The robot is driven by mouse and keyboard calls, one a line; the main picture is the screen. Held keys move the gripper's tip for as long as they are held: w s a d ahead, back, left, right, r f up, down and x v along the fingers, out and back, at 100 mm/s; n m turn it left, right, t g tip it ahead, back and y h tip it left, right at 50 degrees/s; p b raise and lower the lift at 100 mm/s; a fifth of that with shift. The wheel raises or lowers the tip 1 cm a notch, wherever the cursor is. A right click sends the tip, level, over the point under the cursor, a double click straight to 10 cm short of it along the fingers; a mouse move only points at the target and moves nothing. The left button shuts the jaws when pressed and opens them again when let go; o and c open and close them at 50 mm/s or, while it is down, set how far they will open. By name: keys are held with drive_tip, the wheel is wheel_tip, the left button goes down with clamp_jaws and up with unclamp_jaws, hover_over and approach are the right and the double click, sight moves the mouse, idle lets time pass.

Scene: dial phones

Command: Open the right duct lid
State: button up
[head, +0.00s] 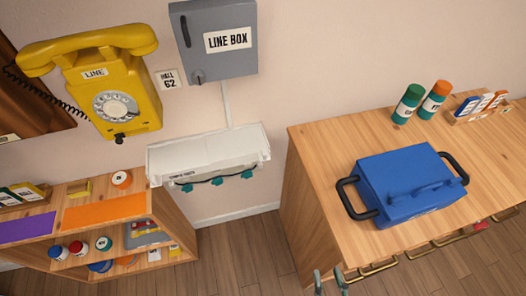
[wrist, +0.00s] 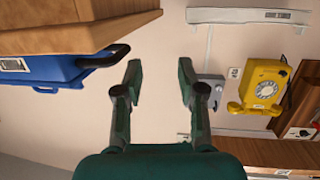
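A white wall duct (head: 208,153) hangs below the grey line box in the head view. It has a small label, and a dark cable with several teal clips runs along its lower edge. I see one duct and cannot make out the lid's seam or whether it is raised. The duct also shows at the top of the wrist view (wrist: 248,16), which looks upside down. My gripper (wrist: 160,80) is open and empty, its dark green fingers wide apart. In the head view my gripper (head: 330,279) shows only its fingertips at the bottom edge, well apart from the duct.
A wooden desk (head: 310,190) with a blue handled case (head: 412,185) stands on the right. A low shelf (head: 170,205) stands below left of the duct. The yellow phone (head: 115,85) and line box (head: 214,40) are on the wall. Floor between shelf and desk is clear.

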drive_tip(key=w+a+n+t+y, duration=0.1)
drive_tip(key=w+a, duration=0.2)
drive_tip(key=w, duration=0.4)
drive_tip(key=w+a+y, duration=0.1)
drive_tip(key=w+a, duration=0.2)
drive_tip(key=w, duration=0.5)
drive_tip(key=y, duration=0.1)
approach(265, 156)
drive_tip(key=w, duration=0.1)
drive_tip(key=shift+n+t, duration=0.3)
drive_tip(key=shift+n, duration=0.1)
drive_tip(key=x, duration=1)
drive_tip(key=shift+w+a+f, duration=0.2)
drive_tip(key=shift+w+f, duration=0.05)
drive_tip(key=shift+f, duration=0.05)
clamp_jaws()
